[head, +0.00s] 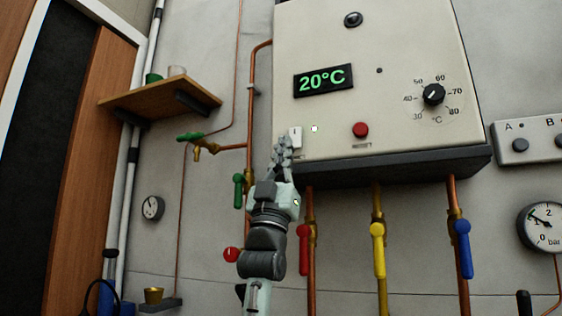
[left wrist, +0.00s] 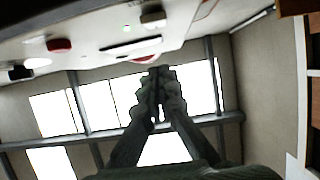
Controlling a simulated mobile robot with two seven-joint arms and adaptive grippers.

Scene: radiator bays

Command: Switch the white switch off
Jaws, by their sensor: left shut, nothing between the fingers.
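My left gripper (head: 281,143) is shut and empty. Its fingertips point up beside the switch's lower left in the head view and partly overlap its lower end; I cannot tell whether they touch it. My right gripper is not in view.
The boiler (head: 380,75) also has a red reset button (head: 360,130), a black dial (head: 433,94) and a 20°C display (head: 323,80). Pipes with red (head: 304,248), yellow (head: 379,248) and blue handles (head: 462,248) hang below. A wooden shelf (head: 160,98) is left.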

